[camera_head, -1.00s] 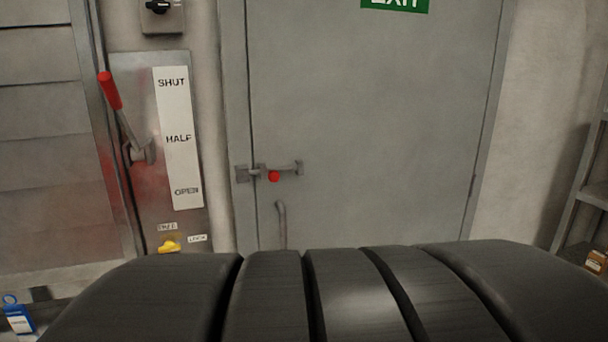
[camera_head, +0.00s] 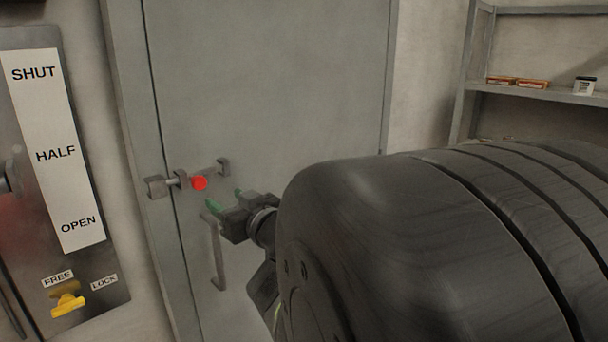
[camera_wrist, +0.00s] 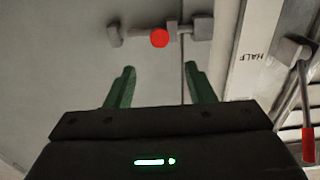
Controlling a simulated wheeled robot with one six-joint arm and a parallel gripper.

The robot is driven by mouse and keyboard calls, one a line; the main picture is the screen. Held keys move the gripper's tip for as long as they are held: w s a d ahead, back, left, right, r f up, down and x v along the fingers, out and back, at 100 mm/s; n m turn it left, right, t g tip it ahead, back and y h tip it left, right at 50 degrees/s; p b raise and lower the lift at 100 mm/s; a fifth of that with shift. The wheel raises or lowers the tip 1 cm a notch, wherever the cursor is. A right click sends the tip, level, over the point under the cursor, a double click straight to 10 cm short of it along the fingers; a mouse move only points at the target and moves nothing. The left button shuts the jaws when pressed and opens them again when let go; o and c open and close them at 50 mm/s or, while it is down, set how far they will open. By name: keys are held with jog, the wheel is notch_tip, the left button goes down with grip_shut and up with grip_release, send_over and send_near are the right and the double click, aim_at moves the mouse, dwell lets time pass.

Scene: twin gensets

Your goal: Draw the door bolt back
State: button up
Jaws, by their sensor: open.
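The door bolt is a grey bar with a red knob (camera_head: 199,183) in the head view, set across the left edge of the grey door (camera_head: 270,90). The bar runs through brackets on the door, and its left end reaches the keeper (camera_head: 156,187) on the frame. My gripper (camera_head: 224,199) is open and empty, with green fingers, just right of and below the knob. In the wrist view the red knob (camera_wrist: 160,38) sits beyond the fingertips of my gripper (camera_wrist: 160,76), roughly centred between them and apart from them.
A vertical door handle (camera_head: 215,250) hangs below the bolt, close to my gripper. A lever panel (camera_head: 110,275) with a yellow knob (camera_head: 67,301) stands left of the door. A shelf (camera_head: 535,92) with small boxes is at right.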

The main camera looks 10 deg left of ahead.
aim_at(200, 183)
jog(key=p+x, duration=0.1)
jog(key=x, duration=1.2)
jog(key=shift+w+a, duration=0.1)
jog(key=shift+w, duration=0.05)
grip_shut()
